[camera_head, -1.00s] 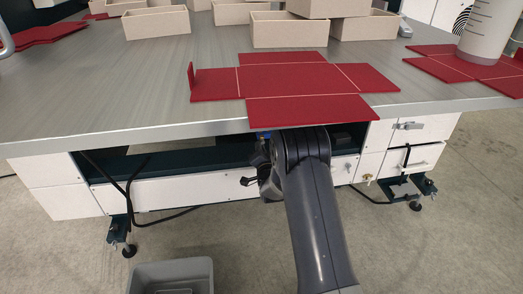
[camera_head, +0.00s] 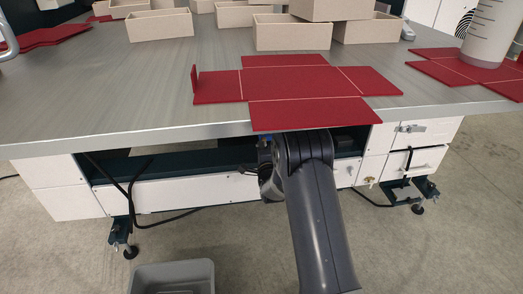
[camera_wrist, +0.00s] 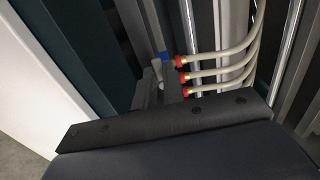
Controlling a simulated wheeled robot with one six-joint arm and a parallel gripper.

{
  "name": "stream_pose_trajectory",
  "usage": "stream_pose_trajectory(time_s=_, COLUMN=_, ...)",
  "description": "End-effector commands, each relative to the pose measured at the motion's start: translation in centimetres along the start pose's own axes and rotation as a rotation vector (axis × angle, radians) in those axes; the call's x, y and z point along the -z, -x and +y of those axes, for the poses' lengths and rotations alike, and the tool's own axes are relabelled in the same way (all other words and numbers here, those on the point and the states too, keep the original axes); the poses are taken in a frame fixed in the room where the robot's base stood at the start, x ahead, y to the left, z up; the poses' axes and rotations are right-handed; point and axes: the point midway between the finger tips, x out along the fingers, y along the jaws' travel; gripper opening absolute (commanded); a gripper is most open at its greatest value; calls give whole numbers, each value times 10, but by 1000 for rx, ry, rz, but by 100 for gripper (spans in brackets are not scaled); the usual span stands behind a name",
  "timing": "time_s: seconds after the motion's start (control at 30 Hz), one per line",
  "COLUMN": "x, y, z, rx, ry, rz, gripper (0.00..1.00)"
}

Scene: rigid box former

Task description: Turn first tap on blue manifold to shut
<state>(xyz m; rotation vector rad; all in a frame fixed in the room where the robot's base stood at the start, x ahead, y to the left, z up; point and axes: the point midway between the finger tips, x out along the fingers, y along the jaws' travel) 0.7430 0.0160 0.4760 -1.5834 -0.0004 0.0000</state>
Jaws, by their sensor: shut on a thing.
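The blue manifold (camera_wrist: 166,57) shows only as a small blue piece in the wrist view, beside several red-collared fittings (camera_wrist: 183,77) with pale hoses. My gripper (camera_wrist: 158,76) is at the manifold, its grey fingers just left of the fittings. It is shut on a tap there. The tap itself is hidden by the fingers and the dark gripper body, so its handle angle and place in the row cannot be told. In the head view my gripper (camera_head: 264,184) is mostly hidden behind my arm, under the table's front edge.
The table (camera_head: 120,115) overhangs the open bay (camera_head: 195,163) where my arm reaches in. A red flat box blank (camera_head: 305,82) lies above it. Black cables (camera_head: 130,195) hang at left. A grey bin (camera_head: 172,277) stands on the floor in front.

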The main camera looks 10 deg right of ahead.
Motion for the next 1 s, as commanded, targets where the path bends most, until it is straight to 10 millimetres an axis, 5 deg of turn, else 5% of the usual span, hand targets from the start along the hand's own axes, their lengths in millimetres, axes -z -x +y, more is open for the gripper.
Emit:
stream_pose_trajectory(time_s=0.57, x=1, y=1, z=1, rx=-3, ry=-30, rz=2, gripper=0)
stream_pose_trajectory(time_s=0.6, x=1, y=1, z=1, rx=-3, ry=-30, rz=2, gripper=13)
stream_pose_trajectory(time_s=0.8, x=1, y=0, z=1, rx=-2, ry=-28, rz=1, gripper=30)
stream_pose_trajectory(time_s=1.0, x=0, y=0, z=0, rx=-1, ry=-28, rz=1, gripper=32)
